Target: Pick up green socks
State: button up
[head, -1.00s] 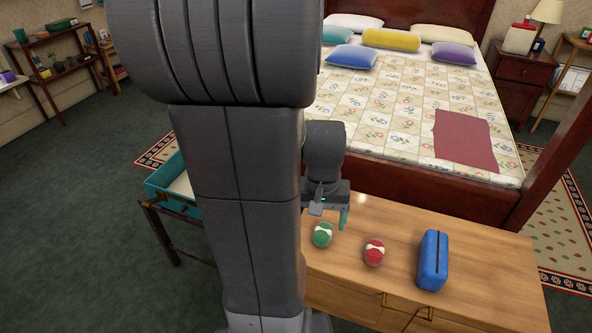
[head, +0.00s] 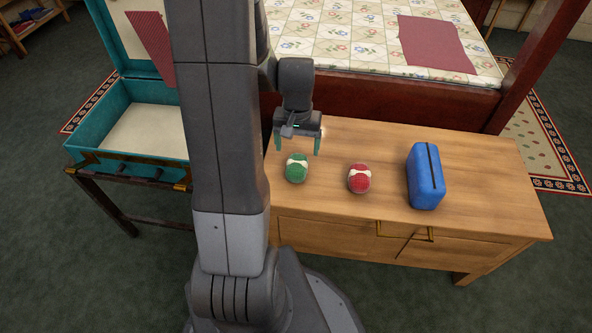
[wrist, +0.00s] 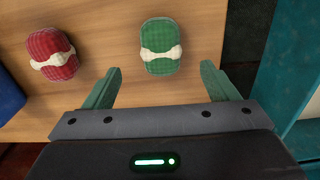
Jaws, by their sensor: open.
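The green socks (head: 297,168) are a rolled bundle with a white band, lying on the wooden chest top near its left end. In the wrist view the green socks (wrist: 160,47) lie just ahead of the fingertips, roughly centred between them. My gripper (head: 298,147) is open and empty above the chest, just behind the green socks in the head view. Its two green fingers also show in the wrist view (wrist: 160,82), spread apart, with a gap to the socks.
A similar red sock bundle (head: 359,178) and a blue zipped case (head: 425,176) stand to the right on the wooden chest (head: 480,190). An open teal suitcase (head: 100,105) sits on a rack at left. The bed (head: 350,45) is behind the chest.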

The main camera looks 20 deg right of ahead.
aim_at(297, 162)
notch_tip(297, 162, down, 8)
jog(key=b, duration=0.2)
jog(key=shift+w+b, duration=0.1)
jog(key=shift+b, duration=0.3)
jog(key=shift+r, duration=0.1)
jog(key=c, duration=1.1)
